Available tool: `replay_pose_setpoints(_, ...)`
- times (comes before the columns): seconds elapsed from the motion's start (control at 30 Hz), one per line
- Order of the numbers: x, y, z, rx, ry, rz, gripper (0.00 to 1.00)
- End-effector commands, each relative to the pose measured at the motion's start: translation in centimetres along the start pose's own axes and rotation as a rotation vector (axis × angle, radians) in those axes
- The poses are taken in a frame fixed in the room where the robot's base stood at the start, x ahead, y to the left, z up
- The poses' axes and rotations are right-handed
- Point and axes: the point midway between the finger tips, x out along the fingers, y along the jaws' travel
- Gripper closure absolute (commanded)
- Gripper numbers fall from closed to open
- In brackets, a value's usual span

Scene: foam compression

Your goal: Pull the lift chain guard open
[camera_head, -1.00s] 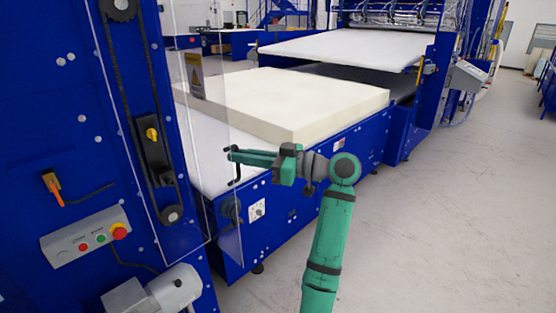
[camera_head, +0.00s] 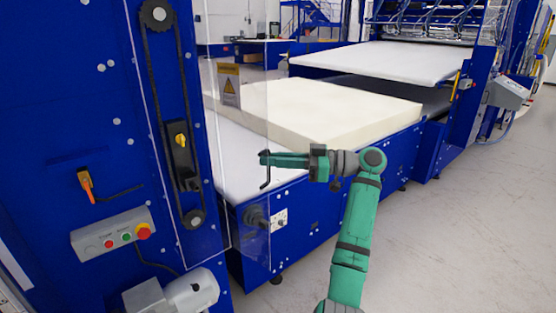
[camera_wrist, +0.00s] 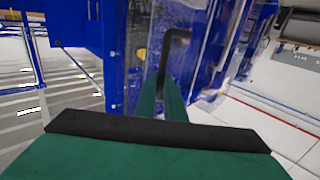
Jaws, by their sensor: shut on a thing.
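The lift chain guard (camera_head: 250,210) is a clear panel with a yellow warning label (camera_head: 229,85). It stands out from the blue column, right of the dark lift chain (camera_head: 165,75), in front of the conveyor. Its black bar handle (camera_head: 266,179) is near the free edge. My green gripper (camera_head: 266,158) comes from the right and is shut on the upper part of the handle. In the wrist view, the bent black handle (camera_wrist: 175,50) rises at the green fingertips (camera_wrist: 163,82). The exact finger contact is too small to see.
A control box (camera_head: 113,235) with buttons and a grey motor (camera_head: 190,292) are on the column's lower part. A cream foam block (camera_head: 330,112) lies on the conveyor behind the guard. Grey floor (camera_head: 455,225) at the right is clear.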

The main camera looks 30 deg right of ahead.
Motion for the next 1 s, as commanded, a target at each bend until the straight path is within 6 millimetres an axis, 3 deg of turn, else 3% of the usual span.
replay_pose_setpoints(0.23, 0.3, 0.6, -0.1, 0.004, 0.002, 0.017, 1.00)
replay_pose_setpoints(0.33, 0.2, 0.6, -0.1, 0.004, 0.003, 0.017, 0.73)
replay_pose_setpoints(0.73, -0.8, 0.5, -0.1, 0.003, 0.005, 0.018, 0.73)
replay_pose_setpoints(1.0, -5.4, 0.4, -0.2, 0.003, 0.006, 0.020, 0.73)
